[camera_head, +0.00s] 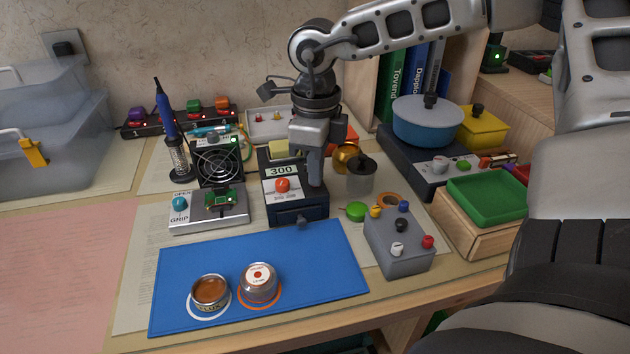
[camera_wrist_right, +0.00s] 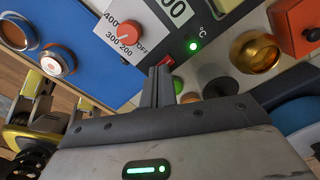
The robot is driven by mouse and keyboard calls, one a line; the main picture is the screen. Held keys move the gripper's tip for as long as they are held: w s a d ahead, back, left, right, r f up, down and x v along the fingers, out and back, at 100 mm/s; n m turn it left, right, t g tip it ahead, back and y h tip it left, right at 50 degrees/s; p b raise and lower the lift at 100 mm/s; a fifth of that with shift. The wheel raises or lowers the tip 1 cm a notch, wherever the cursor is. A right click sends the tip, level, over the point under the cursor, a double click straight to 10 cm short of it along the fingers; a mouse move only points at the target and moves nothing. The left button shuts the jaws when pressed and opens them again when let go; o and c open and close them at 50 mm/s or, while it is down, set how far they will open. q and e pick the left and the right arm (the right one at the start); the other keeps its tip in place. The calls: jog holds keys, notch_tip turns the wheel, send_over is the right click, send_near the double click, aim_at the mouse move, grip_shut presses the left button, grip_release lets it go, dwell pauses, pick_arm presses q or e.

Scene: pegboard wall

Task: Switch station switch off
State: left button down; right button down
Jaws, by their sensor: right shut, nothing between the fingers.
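The soldering station (camera_head: 297,205) is a dark box with a white front panel, in the middle of the desk. Its display reads 300, and a red dial (camera_head: 282,185) sits below it. The wrist view shows the dial (camera_wrist_right: 131,54) ringed by numbers and OFF, and a lit green lamp (camera_wrist_right: 193,46). A small red switch (camera_wrist_right: 167,61) is at the panel's lower edge, partly hidden by my fingertips. My right gripper (camera_head: 315,181) points down at the station's right side, shut and empty. Its tips (camera_wrist_right: 161,72) are close to the switch; contact cannot be told. My left gripper is not in view.
A blue mat (camera_head: 330,270) with two round tins lies in front. A fan (camera_head: 217,167) and a grip stand (camera_head: 208,217) are to the left. A blue pot (camera_head: 428,122) is behind right.

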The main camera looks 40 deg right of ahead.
jog(key=shift+f, duration=0.25)
jog(key=shift+r, duration=0.1)
jog(key=shift+r+p, duration=1.6)
jog(key=shift+r, duration=1.8)
